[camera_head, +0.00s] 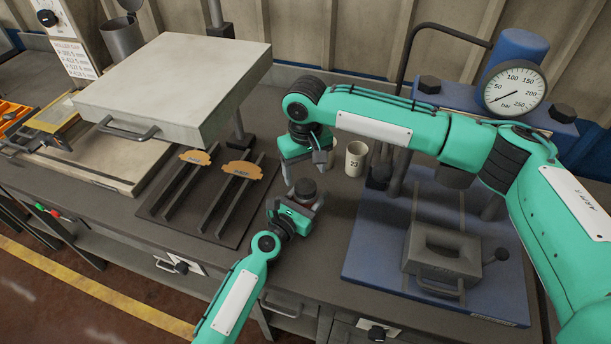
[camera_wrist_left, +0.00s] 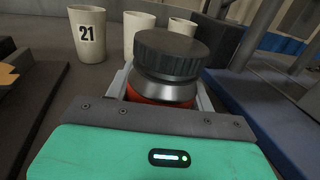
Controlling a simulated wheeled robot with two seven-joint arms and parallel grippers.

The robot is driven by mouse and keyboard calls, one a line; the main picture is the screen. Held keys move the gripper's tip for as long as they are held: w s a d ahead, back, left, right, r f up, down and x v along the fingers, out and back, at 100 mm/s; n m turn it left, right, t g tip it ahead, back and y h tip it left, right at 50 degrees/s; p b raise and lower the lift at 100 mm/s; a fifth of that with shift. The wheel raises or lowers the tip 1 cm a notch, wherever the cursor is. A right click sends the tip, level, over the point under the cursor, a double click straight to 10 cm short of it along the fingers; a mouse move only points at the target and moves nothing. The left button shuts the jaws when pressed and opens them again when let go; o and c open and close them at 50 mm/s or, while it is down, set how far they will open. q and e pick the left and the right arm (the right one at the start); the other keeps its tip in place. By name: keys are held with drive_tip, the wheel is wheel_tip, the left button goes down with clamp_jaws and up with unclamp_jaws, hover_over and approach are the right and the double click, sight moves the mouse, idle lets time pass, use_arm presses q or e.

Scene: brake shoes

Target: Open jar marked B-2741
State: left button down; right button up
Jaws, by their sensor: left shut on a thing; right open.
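A jar with a dark ribbed lid (camera_head: 305,188) stands upright near the bench's middle. In the left wrist view the lid (camera_wrist_left: 171,54) sits on a grey metal neck, with an orange-red body (camera_wrist_left: 160,94) below it. My left gripper (camera_head: 303,203) is shut on the jar body, one finger on each side. No marking on the jar can be read. My right gripper (camera_head: 305,170) is open, just behind and above the jar, pointing down, apart from the lid as far as I can tell.
A cup marked 23 (camera_head: 356,158) stands behind the jar; a cup marked 21 (camera_wrist_left: 87,34) shows in the left wrist view. A black rack with orange brake shoes (camera_head: 243,170) lies left. A blue press with a gauge (camera_head: 514,88) stands right.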

use_arm(q)
drive_tip(key=shift+c, duration=2.3)
unclamp_jaws()
drive_tip(key=shift+s, duration=0.1)
